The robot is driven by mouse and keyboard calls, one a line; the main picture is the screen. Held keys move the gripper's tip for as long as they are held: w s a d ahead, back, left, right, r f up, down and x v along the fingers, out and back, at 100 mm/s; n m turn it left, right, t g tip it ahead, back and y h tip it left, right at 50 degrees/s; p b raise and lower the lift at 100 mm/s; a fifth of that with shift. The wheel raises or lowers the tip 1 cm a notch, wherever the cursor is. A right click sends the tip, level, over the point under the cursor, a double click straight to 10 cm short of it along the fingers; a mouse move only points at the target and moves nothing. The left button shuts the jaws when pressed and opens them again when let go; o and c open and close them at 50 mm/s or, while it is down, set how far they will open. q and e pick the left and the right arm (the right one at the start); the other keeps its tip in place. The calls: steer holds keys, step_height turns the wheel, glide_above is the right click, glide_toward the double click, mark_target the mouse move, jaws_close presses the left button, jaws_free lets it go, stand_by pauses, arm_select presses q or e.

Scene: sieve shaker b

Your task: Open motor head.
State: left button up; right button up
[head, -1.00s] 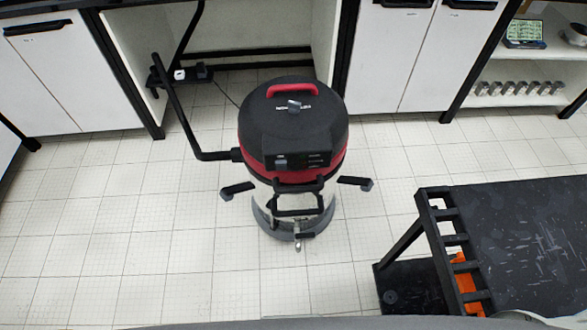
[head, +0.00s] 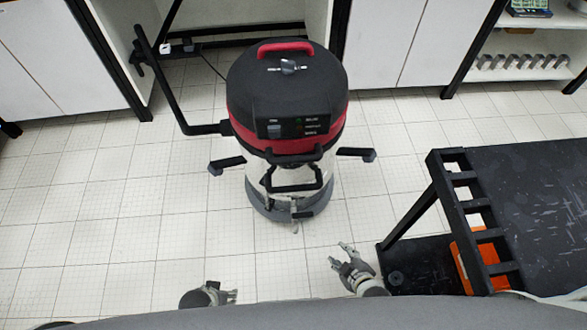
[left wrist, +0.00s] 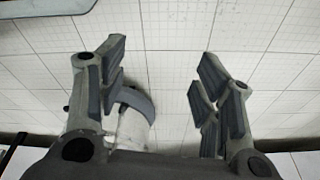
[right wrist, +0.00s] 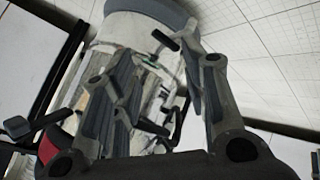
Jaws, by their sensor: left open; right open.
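The vacuum's motor head (head: 284,95) is a black dome with a red carry handle (head: 285,47), seated on a red band and a shiny metal drum (head: 262,185). A black latch arm sticks out at its left side (head: 227,164) and another at its right side (head: 356,153). My left gripper (head: 230,297) is open and empty, low in front of the vacuum at left. My right gripper (head: 340,257) is open and empty, in front at right. The drum (right wrist: 150,28) fills the right wrist view beyond the open fingers. Neither gripper visibly touches the vacuum.
A black hose tube (head: 165,90) rises at the vacuum's left. A black cart (head: 535,200) with a slotted end and an orange item (head: 470,258) stands at right. White cabinets (head: 385,45) line the back. The tiled floor (head: 130,200) at left is clear.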

steer(key=w+a+r+n+t+y+b, duration=0.1)
steer(key=w+a+r+n+t+b, duration=0.25)
steer(key=w, duration=0.35)
arm_select(q)
steer(key=w+r+t+b, duration=0.15)
steer(key=r+b, duration=0.25)
steer(key=r, duration=0.4)
steer(key=w+r+t+b, duration=0.1)
steer(key=w+r+b, duration=0.2)
steer(key=r+b, duration=0.35)
arm_select(e)
steer(key=n+t+y+p, duration=0.2)
steer(key=n+t+y, duration=0.35)
steer(key=n, duration=0.35)
glide_toward(295, 162)
steer(key=shift+h, duration=0.25)
steer(key=b+x, duration=0.2)
steer(key=x, duration=0.8)
steer(key=shift+w+a+f, duration=0.1)
steer(key=shift+w+f, duration=0.05)
steer(key=shift+w, duration=0.05)
steer(key=shift+w+a, duration=0.2)
steer(key=shift+w, duration=0.1)
arm_select(q)
steer(key=w+d+r+t+h, duration=0.1)
steer(key=w+d+r+t, duration=0.2)
steer(key=w+r, duration=0.3)
steer(key=shift+w+d+t+h, duration=0.2)
steer(key=shift+w+t+h, duration=0.1)
steer(key=shift+w+t, duration=0.75)
